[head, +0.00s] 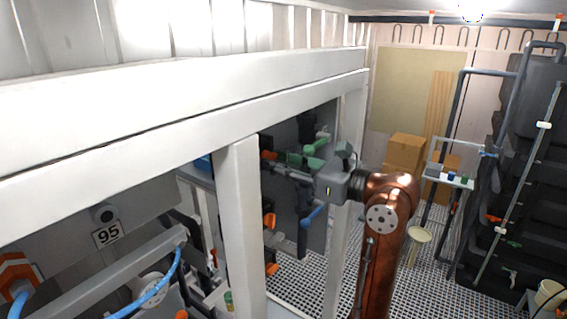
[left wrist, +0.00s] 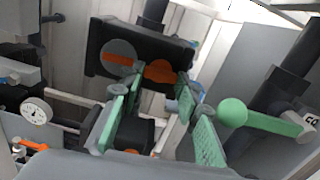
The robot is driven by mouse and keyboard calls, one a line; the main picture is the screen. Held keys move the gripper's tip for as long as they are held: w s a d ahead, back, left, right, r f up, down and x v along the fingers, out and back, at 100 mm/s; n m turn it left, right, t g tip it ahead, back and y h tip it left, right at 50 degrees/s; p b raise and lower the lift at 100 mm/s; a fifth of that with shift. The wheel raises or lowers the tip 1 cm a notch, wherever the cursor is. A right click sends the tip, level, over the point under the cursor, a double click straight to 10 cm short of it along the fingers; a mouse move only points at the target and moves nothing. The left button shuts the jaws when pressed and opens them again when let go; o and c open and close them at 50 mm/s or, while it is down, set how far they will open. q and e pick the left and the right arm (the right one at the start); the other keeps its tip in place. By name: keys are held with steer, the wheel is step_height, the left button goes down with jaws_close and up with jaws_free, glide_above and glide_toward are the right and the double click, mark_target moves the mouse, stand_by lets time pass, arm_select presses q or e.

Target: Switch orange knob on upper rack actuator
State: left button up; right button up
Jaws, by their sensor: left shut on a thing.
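The upper actuator is a black block (left wrist: 112,48) that fills the upper middle of the left wrist view. Its orange knob (left wrist: 162,72) shows between the tips of my left gripper (left wrist: 160,84). The green-padded fingers stand on either side of the knob and are shut on it; the exact contact is hard to see. In the head view my left gripper (head: 284,165) reaches left behind the white frame post, with an orange part (head: 268,155) at its tips. My right gripper is in neither view.
A green ball-ended lever (left wrist: 232,112) is close to the right finger. A pressure gauge (left wrist: 36,111) is at the left. In the head view a white post (head: 241,220) and beam stand near the arm. A blue-handled valve (head: 313,217) and orange knobs (head: 270,220) are below.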

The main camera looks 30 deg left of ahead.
arm_select(q)
steer(key=shift+r+n, duration=0.1)
steer(key=shift+n, duration=0.2)
steer(key=n+b, duration=0.3)
steer(key=shift+a+n+b, duration=0.1)
steer(key=shift+n+b, duration=0.2)
steer(key=n+b, duration=0.2)
steer(key=n, duration=0.2)
steer(key=shift+b, duration=0.35)
steer(key=n+b, duration=0.1)
steer(key=n, duration=0.3)
steer(key=shift+r+b, duration=0.1)
steer(key=shift+b, duration=0.2)
steer(key=shift+n+b, duration=0.5)
steer(key=shift+n, duration=1.1)
